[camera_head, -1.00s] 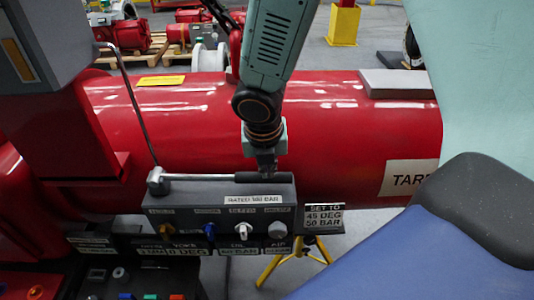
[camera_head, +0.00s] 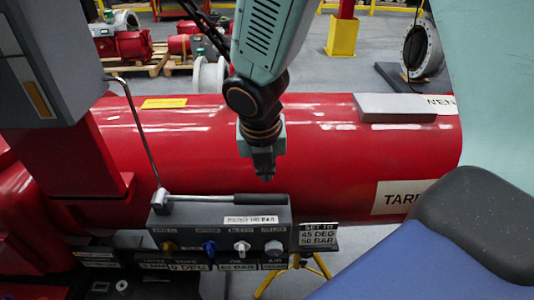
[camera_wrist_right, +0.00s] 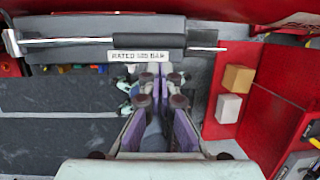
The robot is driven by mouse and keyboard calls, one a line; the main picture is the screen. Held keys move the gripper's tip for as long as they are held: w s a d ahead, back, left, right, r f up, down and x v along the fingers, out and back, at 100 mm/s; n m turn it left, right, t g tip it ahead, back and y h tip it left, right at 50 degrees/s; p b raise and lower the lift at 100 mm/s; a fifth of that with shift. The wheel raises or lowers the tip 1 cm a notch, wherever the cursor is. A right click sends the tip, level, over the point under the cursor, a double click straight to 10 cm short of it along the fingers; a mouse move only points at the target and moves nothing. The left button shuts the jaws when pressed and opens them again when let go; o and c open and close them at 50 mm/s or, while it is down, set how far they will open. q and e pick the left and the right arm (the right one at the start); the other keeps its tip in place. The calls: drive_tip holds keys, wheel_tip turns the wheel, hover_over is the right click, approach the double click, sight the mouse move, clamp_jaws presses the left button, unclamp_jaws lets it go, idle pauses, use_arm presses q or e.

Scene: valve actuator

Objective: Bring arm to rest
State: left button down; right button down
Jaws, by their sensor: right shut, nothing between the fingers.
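My right arm comes down from the top of the head view. Its gripper (camera_head: 264,176) is shut and empty, pointing down just above the grey control box (camera_head: 180,222). A lever with a dark grip (camera_head: 262,199) lies along the top of the box, and the gripper appears apart from it. In the right wrist view the shut fingers (camera_wrist_right: 150,75) show with purple pads, and the lever's dark grip (camera_wrist_right: 85,52) lies beyond them. My left gripper is not in view.
A large red cylinder (camera_head: 340,150) lies behind the box. Several coloured knobs, including a blue one (camera_head: 209,248), line the box front. A sign (camera_head: 318,234) stands at its right. A thin upright rod (camera_head: 138,125) rises at its left. A red tray with two blocks (camera_wrist_right: 238,79) shows in the wrist view.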

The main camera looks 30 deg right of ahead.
drive_tip(key=s+a+f+m+g+y, duration=0.2)
drive_tip(key=s+a+f+m, duration=0.1)
drive_tip(key=s+f+m, duration=2.4)
drive_tip(key=w+f+m+b, duration=0.1)
drive_tip(key=f+b, duration=1)
drive_tip(key=b, duration=0.1)
drive_tip(key=w+f+m+b, duration=0.2)
drive_tip(key=f+b, duration=0.9)
drive_tip(key=b, duration=0.2)
drive_tip(key=shift+w+d+f, duration=0.25)
drive_tip(key=shift+f, duration=0.15)
drive_tip(key=c, duration=2.1)
unclamp_jaws()
